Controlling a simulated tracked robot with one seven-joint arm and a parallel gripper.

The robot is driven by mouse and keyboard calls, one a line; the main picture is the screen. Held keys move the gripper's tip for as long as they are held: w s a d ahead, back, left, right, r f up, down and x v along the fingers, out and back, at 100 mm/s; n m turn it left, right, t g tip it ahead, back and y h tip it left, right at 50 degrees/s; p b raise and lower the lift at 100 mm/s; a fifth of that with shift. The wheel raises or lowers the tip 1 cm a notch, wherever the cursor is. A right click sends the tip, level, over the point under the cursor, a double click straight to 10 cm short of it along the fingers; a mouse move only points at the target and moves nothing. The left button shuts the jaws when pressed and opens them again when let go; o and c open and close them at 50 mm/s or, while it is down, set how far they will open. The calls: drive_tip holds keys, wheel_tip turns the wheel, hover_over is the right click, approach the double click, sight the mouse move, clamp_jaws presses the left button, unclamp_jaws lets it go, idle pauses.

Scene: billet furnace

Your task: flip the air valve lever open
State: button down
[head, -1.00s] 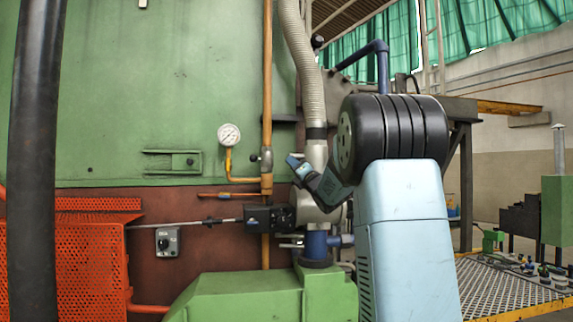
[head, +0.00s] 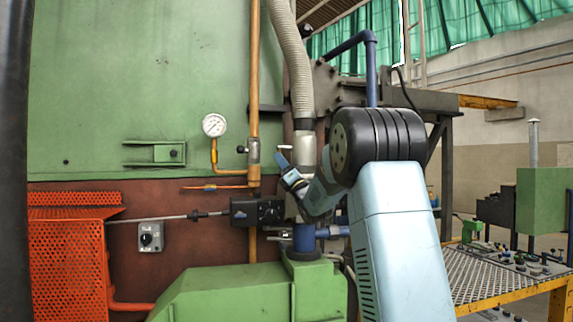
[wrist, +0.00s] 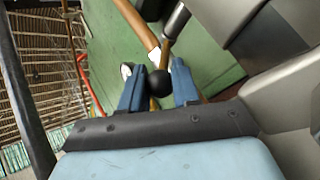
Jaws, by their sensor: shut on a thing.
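My gripper (wrist: 160,82) has its two blue fingers closed around a round black knob (wrist: 159,84) in the wrist view. In the head view my gripper (head: 286,165) is just right of the copper pipe, in front of the grey vertical air pipe (head: 305,149). The knob cannot be made out there, and my gripper and wrist cover much of the valve area.
A copper pipe (head: 254,80) with a small valve (head: 254,152) and a pressure gauge (head: 214,125) stands left of my gripper. A black actuator box (head: 257,212) and green burner housing (head: 235,293) are below. An orange perforated guard (head: 70,250) stands left.

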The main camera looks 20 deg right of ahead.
drive_tip(key=shift+f, duration=0.1)
drive_tip(key=c, duration=0.8)
unclamp_jaws()
drive_tip(key=shift+w, duration=0.1)
drive_tip(key=shift+c, duration=0.2)
drive_tip(key=v, duration=1.3)
drive_tip(key=shift+s+f, duration=0.25)
drive_tip(key=shift+f, duration=0.1)
drive_tip(key=shift+d, duration=0.1)
